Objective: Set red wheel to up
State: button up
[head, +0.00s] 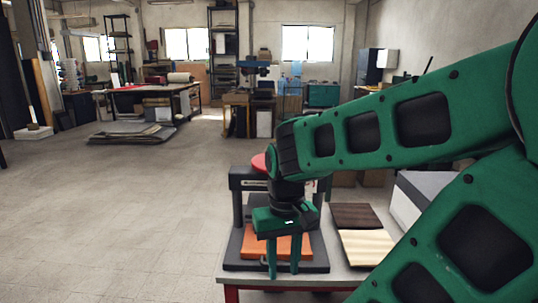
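The red wheel (259,163) sits at the top of a dark press (236,205) on a table. Only its left part shows, and my arm hides the rest. I cannot tell how high the wheel is set. An orange piece (262,246) lies on the press's dark base. My green gripper (284,268) points down in front of the press, lower than the wheel. Its two fingers are apart, with orange showing between them. Nothing is seen held, and I cannot tell whether the fingers touch the orange piece.
The grey table (340,272) has red legs. A dark brown board (355,215) and a cream board (366,247) lie right of the press. A grey-white box (408,202) stands farther right, partly behind my arm. The floor (110,220) at left is clear.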

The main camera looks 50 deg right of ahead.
jog(key=shift+o, duration=0.6)
jog(key=shift+s+r, duration=0.15)
jog(key=shift+s, duration=0.15)
jog(key=w+d+m+h, duration=0.75)
jog(key=w+d, duration=0.45)
jog(key=d, duration=0.3)
jog(key=w+d+r+m+t+h, duration=0.2)
jog(key=w+d+r+m+h, duration=0.1)
jog(key=w+r+h, duration=1)
jog(key=d, duration=0.3)
jog(key=w+d+y, duration=0.1)
jog(key=d, duration=0.2)
jog(key=w+d+f+y, duration=0.1)
jog(key=d, duration=0.3)
jog(key=shift+d, duration=0.1)
